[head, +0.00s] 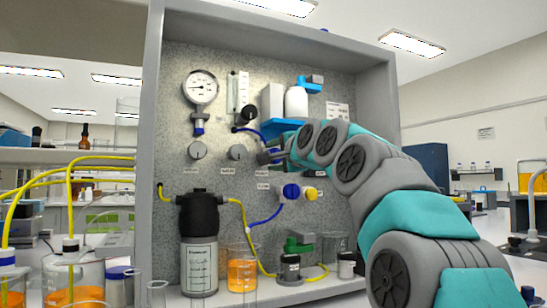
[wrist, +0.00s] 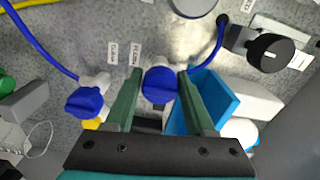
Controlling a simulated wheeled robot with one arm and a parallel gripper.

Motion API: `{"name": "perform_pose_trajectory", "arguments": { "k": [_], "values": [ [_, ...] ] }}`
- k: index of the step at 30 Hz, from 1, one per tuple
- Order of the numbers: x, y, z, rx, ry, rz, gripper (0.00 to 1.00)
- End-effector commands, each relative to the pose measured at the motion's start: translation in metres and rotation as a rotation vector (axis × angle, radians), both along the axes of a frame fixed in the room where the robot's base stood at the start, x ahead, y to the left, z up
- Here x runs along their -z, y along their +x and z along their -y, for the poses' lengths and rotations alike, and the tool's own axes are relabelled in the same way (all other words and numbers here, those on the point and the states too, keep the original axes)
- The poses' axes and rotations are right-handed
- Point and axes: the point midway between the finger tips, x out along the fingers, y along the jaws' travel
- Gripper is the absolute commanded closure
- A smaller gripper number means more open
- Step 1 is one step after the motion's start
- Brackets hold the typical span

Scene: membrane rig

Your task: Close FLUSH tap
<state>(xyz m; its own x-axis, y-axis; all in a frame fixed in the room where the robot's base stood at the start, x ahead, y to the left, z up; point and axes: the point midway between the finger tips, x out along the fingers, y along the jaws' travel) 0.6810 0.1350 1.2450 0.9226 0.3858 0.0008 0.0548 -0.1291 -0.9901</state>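A blue tap knob (wrist: 160,84) on a white body sits between the fingertips of my gripper (wrist: 159,78) in the wrist view. The two green fingers stand one on each side of it, with a narrow gap at the left; I cannot tell whether the right finger touches. Two small labels lie left of the knob, too small to read surely. In the head view my gripper (head: 270,157) is at the grey panel, and it and my arm hide this knob. A second blue tap (wrist: 85,100) with a yellow part is at the left; it also shows in the head view (head: 291,192).
A blue bracket (wrist: 212,98) is close beside the right finger. A black knob (wrist: 270,50) is farther right. In the head view, a gauge (head: 200,87) and grey knobs (head: 197,151) are on the panel, with a black-topped filter (head: 198,215) and an orange beaker (head: 242,270) below.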

Motion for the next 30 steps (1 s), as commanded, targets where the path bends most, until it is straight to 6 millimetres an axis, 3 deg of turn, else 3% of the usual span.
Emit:
{"name": "perform_pose_trajectory", "arguments": {
  "k": [6,20,30],
  "values": [
    [0.000,0.000,0.000,0.000,-0.001,-0.001,0.20],
    [0.001,-0.007,0.003,0.000,-0.001,-0.001,0.20],
    [0.001,-0.043,0.017,0.000,-0.001,0.002,0.20]
  ]
}}
